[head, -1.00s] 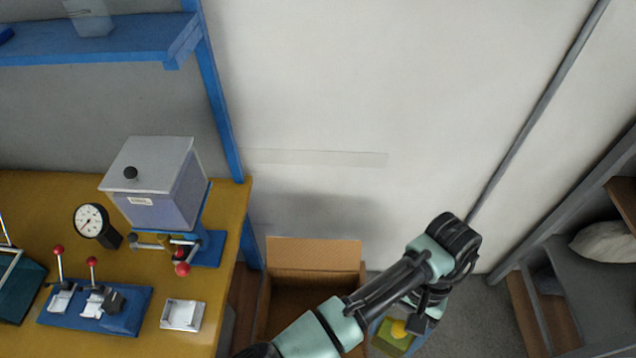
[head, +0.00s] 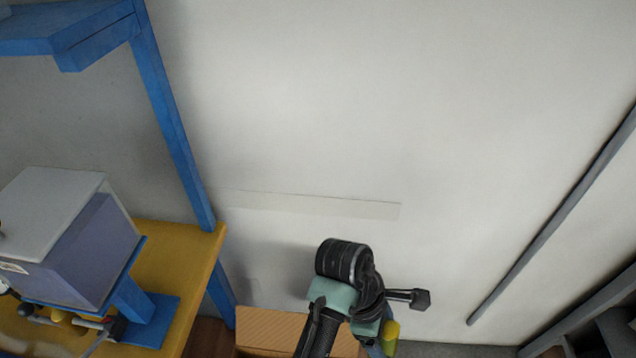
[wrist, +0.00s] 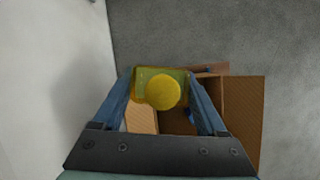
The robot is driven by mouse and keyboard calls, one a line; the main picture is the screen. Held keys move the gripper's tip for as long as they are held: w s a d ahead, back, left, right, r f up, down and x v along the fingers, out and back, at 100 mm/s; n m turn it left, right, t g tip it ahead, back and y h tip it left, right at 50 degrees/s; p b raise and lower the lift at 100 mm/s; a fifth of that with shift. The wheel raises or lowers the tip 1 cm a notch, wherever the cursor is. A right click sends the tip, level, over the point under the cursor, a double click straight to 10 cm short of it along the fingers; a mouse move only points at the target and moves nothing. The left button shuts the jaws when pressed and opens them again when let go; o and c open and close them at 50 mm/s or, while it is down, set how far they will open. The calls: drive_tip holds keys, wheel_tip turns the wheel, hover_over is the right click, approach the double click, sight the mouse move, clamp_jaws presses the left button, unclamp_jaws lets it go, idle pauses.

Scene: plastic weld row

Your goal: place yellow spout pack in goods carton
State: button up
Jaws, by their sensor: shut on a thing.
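The yellow spout pack (wrist: 148,82) with its round yellow cap shows between the fingers in the wrist view. Its yellow end also shows in the head view (head: 391,331). My gripper (wrist: 160,88) is shut on the pack and holds it up in the air. The open brown goods carton (wrist: 243,112) lies below and beyond the pack in the wrist view, with its flaps spread. The pack hides part of the carton. In the head view only the carton's back flap (head: 268,328) shows at the bottom edge, beside and behind my arm.
A yellow-topped bench (head: 178,256) with a blue frame post (head: 172,110) and a grey box-like machine (head: 65,235) stands at the left. A white wall (head: 330,100) is behind. A grey pipe (head: 555,220) runs down it at the right. Grey floor (wrist: 190,35) surrounds the carton.

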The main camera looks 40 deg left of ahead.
drive_tip(key=s+a+f+n+t+y+b, duration=0.25)
drive_tip(key=s+a+f+n+b, duration=0.2)
drive_tip(key=a+n, duration=0.3)
drive_tip(key=s+a+f+n+t+y+b, duration=0.1)
drive_tip(key=s+a+f+n+y+b, duration=0.25)
drive_tip(key=s+a+f+n, duration=0.35)
drive_tip(key=shift+n+g+h, duration=0.25)
drive_tip(key=shift+n+h, duration=0.15)
drive_tip(key=shift+n, duration=0.25)
drive_tip(key=shift+w+d+f+b, duration=0.15)
drive_tip(key=shift+f+b, duration=0.75)
drive_tip(key=shift+f, duration=1.95)
drive_tip(key=shift+w+f+b, duration=0.3)
drive_tip(key=shift+f+b, duration=0.65)
drive_tip(key=shift+f, duration=1.95)
drive_tip(key=shift+w+d+f+b, duration=0.15)
drive_tip(key=shift+f+b, duration=0.75)
drive_tip(key=shift+f, duration=1.95)
drive_tip(key=shift+a, duration=0.1)
drive_tip(key=o, duration=1.3)
drive_tip(key=shift+f, duration=0.15)
